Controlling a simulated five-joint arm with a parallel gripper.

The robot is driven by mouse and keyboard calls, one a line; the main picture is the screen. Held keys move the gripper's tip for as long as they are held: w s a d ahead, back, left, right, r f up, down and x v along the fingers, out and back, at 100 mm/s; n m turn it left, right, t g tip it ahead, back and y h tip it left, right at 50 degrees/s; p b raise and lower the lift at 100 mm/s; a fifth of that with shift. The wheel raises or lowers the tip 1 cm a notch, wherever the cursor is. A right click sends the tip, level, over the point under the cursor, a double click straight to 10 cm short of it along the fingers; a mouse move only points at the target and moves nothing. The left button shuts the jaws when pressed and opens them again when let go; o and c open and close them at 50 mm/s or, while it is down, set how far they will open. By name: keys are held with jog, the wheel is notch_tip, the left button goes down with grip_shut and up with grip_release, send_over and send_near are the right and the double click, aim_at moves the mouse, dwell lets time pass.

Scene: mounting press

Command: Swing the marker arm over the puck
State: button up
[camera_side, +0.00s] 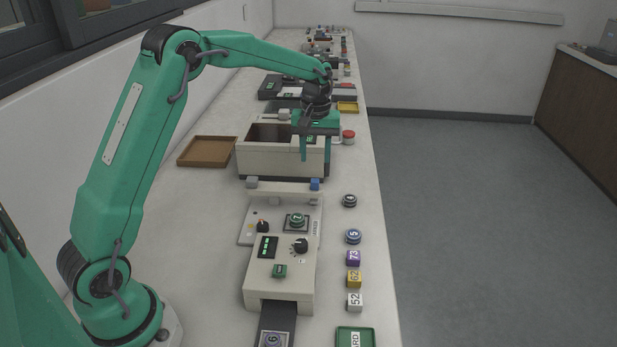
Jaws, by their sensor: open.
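A green numbered puck (297,220) sits on a dark square pad in the beige station in the lower middle. A small black knob-like part with a reddish base (262,227) stands to its left; I cannot tell whether it is the marker arm. No arm visibly lies over the puck. My gripper (316,150) is open and points down, well behind the puck, at the right end of an open beige box (268,160). Its jaws look empty, and I cannot tell whether they touch the box.
A beige machine (281,272) with display, dial and dark belt stands in front. A red button (348,137) and brown tray (207,151) flank the box. A green tray (371,335) lies at the front.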

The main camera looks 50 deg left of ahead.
aim_at(315, 180)
jog(key=shift+f, duration=0.15)
jog(key=shift+f, duration=3.8)
grip_shut()
